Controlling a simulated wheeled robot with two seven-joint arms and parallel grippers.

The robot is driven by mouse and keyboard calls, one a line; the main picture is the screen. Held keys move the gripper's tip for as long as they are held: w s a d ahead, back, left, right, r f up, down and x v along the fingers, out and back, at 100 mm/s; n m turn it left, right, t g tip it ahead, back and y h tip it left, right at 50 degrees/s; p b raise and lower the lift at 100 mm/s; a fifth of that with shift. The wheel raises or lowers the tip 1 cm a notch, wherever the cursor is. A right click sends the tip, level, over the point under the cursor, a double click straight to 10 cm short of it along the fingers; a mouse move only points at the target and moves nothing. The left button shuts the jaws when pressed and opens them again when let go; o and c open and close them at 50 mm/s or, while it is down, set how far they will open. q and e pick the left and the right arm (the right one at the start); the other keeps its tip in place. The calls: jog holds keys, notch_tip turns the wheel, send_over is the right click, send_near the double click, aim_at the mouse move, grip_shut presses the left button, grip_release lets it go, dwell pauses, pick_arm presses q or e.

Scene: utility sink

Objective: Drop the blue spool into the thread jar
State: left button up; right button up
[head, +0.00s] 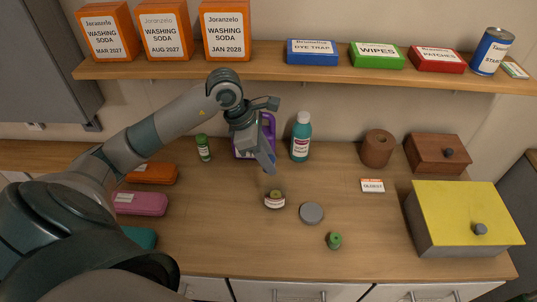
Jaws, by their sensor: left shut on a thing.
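My left gripper (268,163) comes in from the left and points down over the counter, just behind and above a small open jar (275,200) with a pale label. The gripper is shut on the blue spool, which is mostly hidden by the fingers; only a bluish bit shows at the tips. The jar stands upright, and something yellowish shows in its mouth. A grey round lid (311,213) lies flat to the right of the jar. A green spool (334,240) stands nearer the front edge. My right gripper is out of view.
Behind my gripper stand a purple jug (268,128), a teal bottle (301,138) and a green-capped bottle (203,148). A brown roll (377,149), a small card (372,185), a wooden box (437,154) and a yellow-topped box (465,218) are at right. The front middle is mostly clear.

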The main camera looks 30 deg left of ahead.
pick_arm(q)
jog(key=shift+f, duration=0.45)
jog(key=o, duration=1.1)
jog(key=shift+b+v, duration=0.45)
jog(key=shift+v, duration=0.3)
jog(key=b+v, duration=0.4)
jog(key=v, duration=1.2)
